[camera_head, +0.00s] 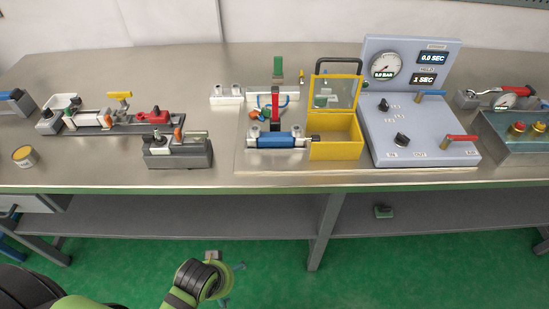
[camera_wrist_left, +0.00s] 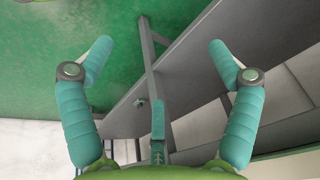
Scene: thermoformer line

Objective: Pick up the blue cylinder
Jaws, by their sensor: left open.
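The blue cylinder (camera_head: 276,141) lies sideways between grey end pieces near the front edge of the steel bench, just left of the yellow box. My left gripper (camera_head: 228,275) is low in front of the bench, below the tabletop and well away from the cylinder. The cylinder is not seen in the wrist view. My right gripper is in neither view.
The yellow box (camera_head: 335,148) with a raised clear lid stands right of the cylinder. A gauge panel (camera_head: 420,105) stands further right. Grey fixtures (camera_head: 178,152) stand to the left. The bench's front edge and lower shelf (camera_head: 200,218) lie between my left gripper and the tabletop.

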